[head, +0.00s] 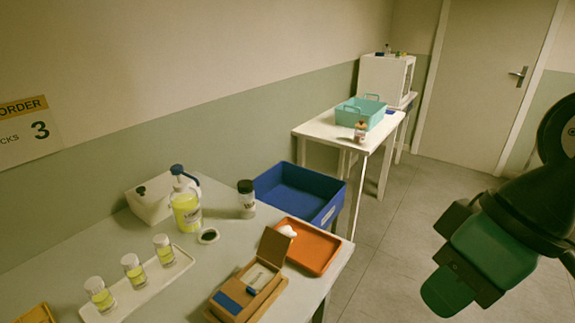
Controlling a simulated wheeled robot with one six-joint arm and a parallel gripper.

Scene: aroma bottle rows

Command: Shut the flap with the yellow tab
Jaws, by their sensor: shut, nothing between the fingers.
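A tan box (262,308) stands near the front right edge of the near table. A brown flap (273,247) stands raised at its back, so the compartment (258,277) in front of it is open and shows something pale inside. A blue panel (228,301) lies on the box's near left part. I cannot make out a yellow tab on the flap from here. My gripper (447,292), green and black, is at the right over the floor, well apart from the box. It is shut and empty.
An orange tray (318,250) with a white item sits just behind the box. A blue bin (290,189) stands beyond. A yellow pump bottle (186,210), a dark-capped jar (246,203) and a white rack (150,286) with three vials stand left. Floor (380,255) is clear between table and gripper.

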